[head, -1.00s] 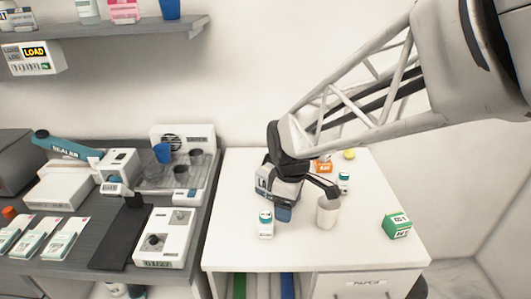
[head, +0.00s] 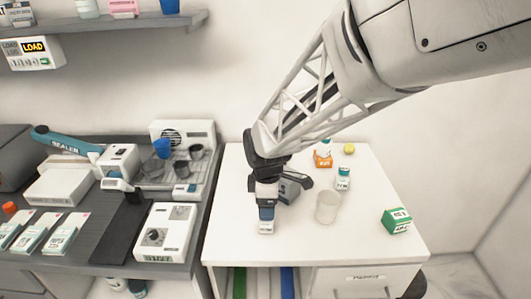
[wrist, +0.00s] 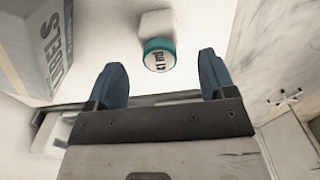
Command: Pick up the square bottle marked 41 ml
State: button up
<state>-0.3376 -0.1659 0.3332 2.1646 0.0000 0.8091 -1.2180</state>
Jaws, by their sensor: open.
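A small white bottle with a teal cap (wrist: 159,57) shows in the wrist view, with print on its cap that seems to read 41 ml. Its pale, squarish body (wrist: 155,22) shows beyond the cap. In the head view the bottle's lower part (head: 266,228) stands on the white table (head: 235,245), and my gripper hides its top. My gripper (head: 267,212) is above the bottle, pointing down. In the wrist view my gripper's two blue fingers (wrist: 161,75) are apart and empty, with the cap ahead between their tips.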

jog(key=shift+f, duration=0.75)
jog(key=shift+f, duration=0.1)
jog(key=shift+a+f, duration=0.15)
jog(key=shift+f, duration=2.35)
jog(key=shift+c, duration=0.2)
jog(key=c, duration=1)
